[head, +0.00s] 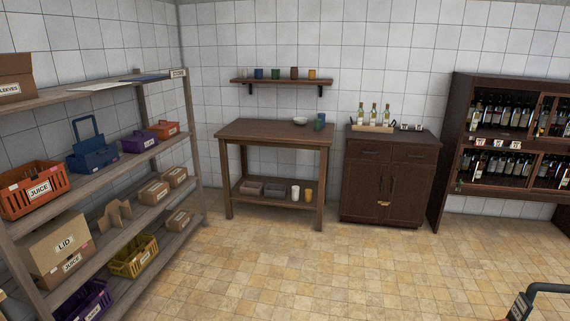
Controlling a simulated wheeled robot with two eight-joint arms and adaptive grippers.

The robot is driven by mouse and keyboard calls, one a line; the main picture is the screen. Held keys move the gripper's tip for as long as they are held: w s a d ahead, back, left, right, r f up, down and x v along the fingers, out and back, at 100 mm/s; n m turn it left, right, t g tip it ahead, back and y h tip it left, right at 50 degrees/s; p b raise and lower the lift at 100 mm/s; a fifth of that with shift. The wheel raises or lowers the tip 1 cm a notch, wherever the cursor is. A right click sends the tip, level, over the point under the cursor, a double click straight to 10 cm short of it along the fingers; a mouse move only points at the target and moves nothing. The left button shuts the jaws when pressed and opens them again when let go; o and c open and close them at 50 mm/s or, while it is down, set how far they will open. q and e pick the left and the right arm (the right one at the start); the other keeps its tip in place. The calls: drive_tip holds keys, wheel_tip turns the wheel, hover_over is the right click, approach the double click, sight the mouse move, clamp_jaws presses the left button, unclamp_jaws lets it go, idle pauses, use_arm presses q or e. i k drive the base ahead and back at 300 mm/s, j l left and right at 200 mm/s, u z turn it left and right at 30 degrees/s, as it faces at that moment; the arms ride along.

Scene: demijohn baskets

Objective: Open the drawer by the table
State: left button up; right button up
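A dark brown wooden cabinet (386,185) stands against the tiled wall, just right of the table (277,130). It has a left drawer (365,149) and a right drawer (408,155) side by side under its top, above two doors. Both drawers look shut, their fronts flush with the cabinet. The table is wooden, with a lower shelf holding small trays and cups. Neither of my grippers is in view. The cabinet is across the room from me, and its front is unobstructed.
A long shelf unit (165,146) with baskets and boxes runs along the left. A bottle rack (446,150) stands right of the cabinet. A bottle tray (372,127) sits on the cabinet top. A dark tubular handle (548,287) shows at lower right. The tiled floor (300,265) between is clear.

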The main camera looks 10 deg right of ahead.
sight(356, 148)
drive_tip(key=i+l+z, duration=0.2)
drive_tip(key=i+z, duration=0.15)
drive_tip(key=i, duration=0.45)
drive_tip(key=i+z, duration=0.35)
drive_tip(key=i, duration=0.45)
drive_tip(key=i+j+z, duration=0.3)
drive_tip(key=i, duration=0.5)
drive_tip(key=i+l+z, duration=0.1)
drive_tip(key=i, duration=0.55)
drive_tip(key=i+l, duration=0.15)
drive_tip(key=i, duration=0.5)
drive_tip(key=i+l+u, duration=0.45)
drive_tip(key=i, duration=0.15)
drive_tip(key=i+l+u, duration=0.45)
drive_tip(key=i+l, duration=0.1)
